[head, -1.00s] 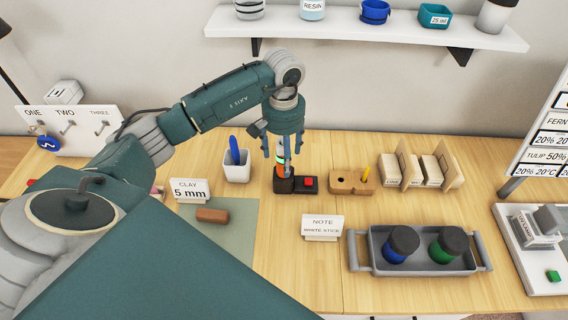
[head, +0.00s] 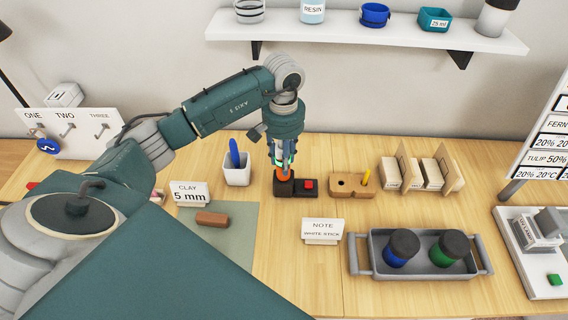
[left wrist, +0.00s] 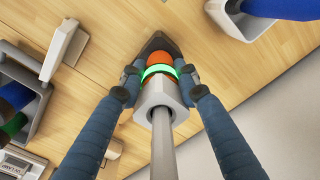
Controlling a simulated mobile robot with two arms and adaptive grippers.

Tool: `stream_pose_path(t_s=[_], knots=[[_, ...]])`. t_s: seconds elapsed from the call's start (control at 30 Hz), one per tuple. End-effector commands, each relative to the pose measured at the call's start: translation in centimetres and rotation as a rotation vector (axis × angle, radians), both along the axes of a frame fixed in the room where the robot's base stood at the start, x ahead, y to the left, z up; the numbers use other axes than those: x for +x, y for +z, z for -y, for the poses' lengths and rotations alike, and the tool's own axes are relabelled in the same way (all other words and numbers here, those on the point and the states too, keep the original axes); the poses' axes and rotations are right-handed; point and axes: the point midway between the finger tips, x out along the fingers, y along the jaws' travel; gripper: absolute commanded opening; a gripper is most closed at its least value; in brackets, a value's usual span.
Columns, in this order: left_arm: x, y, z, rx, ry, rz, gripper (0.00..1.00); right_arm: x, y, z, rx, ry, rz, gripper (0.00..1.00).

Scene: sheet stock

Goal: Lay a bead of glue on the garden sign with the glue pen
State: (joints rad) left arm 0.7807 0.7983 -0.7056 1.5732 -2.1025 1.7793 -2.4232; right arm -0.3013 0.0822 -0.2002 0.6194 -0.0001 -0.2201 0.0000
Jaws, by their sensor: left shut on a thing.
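The glue pen is a pale grey body (left wrist: 157,97) with a glowing green ring and an orange end, upright in the left wrist view. In the head view its orange part (head: 283,174) shows just above a small black stand (head: 284,188); its lower end is hidden in the stand. My left gripper (head: 283,163) comes down from above, its two fingers shut on the pen from both sides; the left wrist view also shows these fingertips (left wrist: 158,78) at the green ring. I cannot pick out the garden sign. My right gripper is not in view.
A red button (head: 309,184) sits right of the stand, then a wooden holed block (head: 345,191). A white cup (head: 237,175) stands left. A green mat (head: 234,231) bears a brown bar. A grey tray (head: 371,262) with two jars stands at front right.

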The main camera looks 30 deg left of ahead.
Motion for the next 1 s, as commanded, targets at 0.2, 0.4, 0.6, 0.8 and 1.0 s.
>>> stream_pose_path(t_s=[0.2, 0.4, 0.6, 0.8, 1.0], knots=[[0.0, 0.3, 0.0, 0.000, 0.000, 0.000, 0.07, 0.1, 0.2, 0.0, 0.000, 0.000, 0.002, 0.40], [0.1, 1.4, 0.0, -0.001, 0.000, 0.001, 0.07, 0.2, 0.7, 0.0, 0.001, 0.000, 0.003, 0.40], [0.0, 2.4, 0.0, 0.000, 0.001, 0.001, 0.07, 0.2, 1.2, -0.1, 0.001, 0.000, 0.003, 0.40], [0.0, 3.4, 0.0, 0.000, 0.000, 0.002, 0.07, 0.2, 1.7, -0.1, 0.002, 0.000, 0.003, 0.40], [0.0, 4.3, 0.0, 0.000, -0.001, 0.000, 0.07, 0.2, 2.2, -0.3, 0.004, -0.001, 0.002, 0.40]])
